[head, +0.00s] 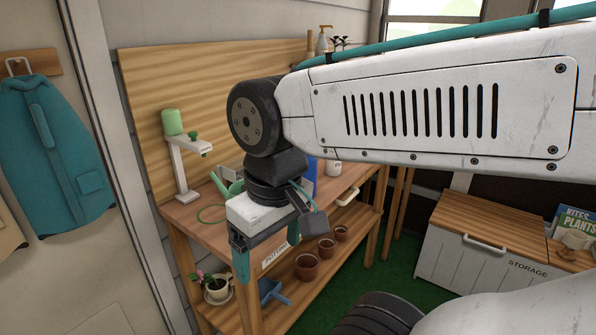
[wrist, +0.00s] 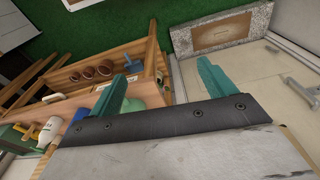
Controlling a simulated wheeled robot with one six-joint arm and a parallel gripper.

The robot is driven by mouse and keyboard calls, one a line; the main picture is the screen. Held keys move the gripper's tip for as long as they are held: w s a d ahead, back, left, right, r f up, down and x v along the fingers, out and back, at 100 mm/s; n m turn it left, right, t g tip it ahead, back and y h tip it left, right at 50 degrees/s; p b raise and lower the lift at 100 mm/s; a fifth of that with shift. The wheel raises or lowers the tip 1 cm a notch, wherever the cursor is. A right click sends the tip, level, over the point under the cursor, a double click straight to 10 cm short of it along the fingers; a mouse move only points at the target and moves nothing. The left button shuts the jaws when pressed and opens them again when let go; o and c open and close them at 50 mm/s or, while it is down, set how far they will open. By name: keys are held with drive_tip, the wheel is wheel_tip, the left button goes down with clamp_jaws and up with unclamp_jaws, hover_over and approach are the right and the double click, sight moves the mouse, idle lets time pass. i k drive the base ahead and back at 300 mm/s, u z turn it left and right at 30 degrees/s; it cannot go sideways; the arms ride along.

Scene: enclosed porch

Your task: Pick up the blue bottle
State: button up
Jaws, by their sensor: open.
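A blue object, likely the blue bottle (head: 308,189), stands on the potting bench (head: 205,214), mostly hidden behind my wrist in the head view. In the wrist view a small blue patch (wrist: 79,114) shows near a white bottle (wrist: 50,131), partly covered by my gripper body. My gripper (head: 278,245) hangs in front of the bench's front edge, nearer the camera than the blue object and apart from it. Its teal fingers also show in the wrist view (wrist: 163,82), spread wide with nothing between them.
A green watering can (head: 228,187) and a lamp-like stand (head: 184,160) are on the bench. The lower shelf holds several terracotta pots (head: 307,267), a blue scoop (head: 271,291) and a potted flower (head: 217,287). A storage chest (head: 470,255) stands right; green floor lies between.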

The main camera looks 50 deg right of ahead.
sight(311, 175)
drive_tip(key=u, duration=2.25)
drive_tip(key=i, duration=0.65)
drive_tip(key=z, duration=2.85)
